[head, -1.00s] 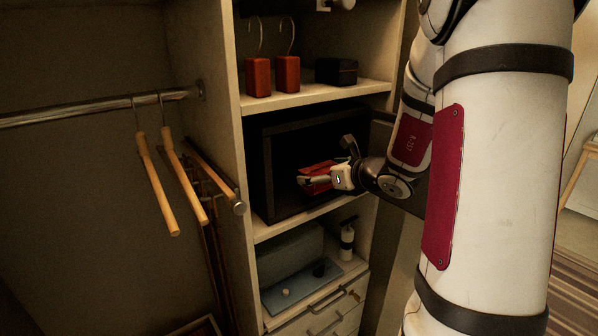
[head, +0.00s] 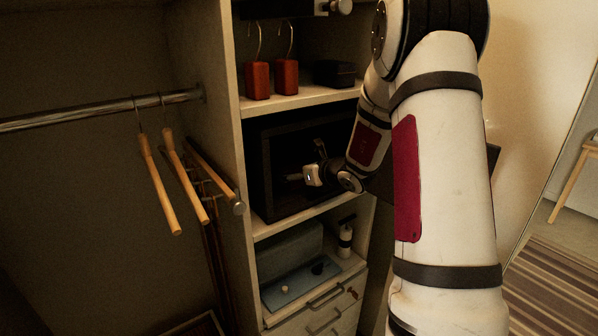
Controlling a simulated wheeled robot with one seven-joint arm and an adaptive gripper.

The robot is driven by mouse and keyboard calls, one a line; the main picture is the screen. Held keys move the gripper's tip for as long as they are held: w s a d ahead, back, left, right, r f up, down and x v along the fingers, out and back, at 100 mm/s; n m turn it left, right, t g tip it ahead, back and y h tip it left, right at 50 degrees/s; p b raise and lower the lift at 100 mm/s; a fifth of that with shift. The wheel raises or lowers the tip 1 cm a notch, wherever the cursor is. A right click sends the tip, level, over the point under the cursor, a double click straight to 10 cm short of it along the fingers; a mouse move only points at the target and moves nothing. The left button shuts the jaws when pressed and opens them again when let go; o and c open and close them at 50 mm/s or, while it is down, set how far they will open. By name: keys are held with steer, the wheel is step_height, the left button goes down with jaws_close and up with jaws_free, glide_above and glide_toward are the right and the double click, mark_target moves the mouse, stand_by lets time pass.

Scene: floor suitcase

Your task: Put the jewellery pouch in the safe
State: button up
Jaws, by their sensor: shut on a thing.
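The safe (head: 263,180) is a black box with its front open, on the middle shelf of the closet. My gripper (head: 298,177) is at the safe's dark opening, reaching in from the right. It is shut on the jewellery pouch, a red pouch that showed clearly at the fingers a second ago. Now the pouch cannot be made out; it is lost in the dark inside or behind the fingers. The safe's floor is too dark to see well, and my arm covers its right side.
The shelf above holds two red blocks with hooks (head: 257,80) and a dark box (head: 334,73). Below are a grey box (head: 288,252), a blue tray (head: 300,283) and a bottle (head: 345,241). Wooden hangers (head: 158,185) hang from a rail at left.

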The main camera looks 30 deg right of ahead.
steer(key=shift+f, duration=0.1)
steer(key=o, duration=1.1)
steer(key=shift+c, duration=0.2)
steer(key=shift+s+r, duration=0.2)
steer(key=shift+r, duration=0.05)
steer(key=v, duration=1.1)
steer(key=shift+s, duration=0.25)
steer(key=shift+r, duration=0.1)
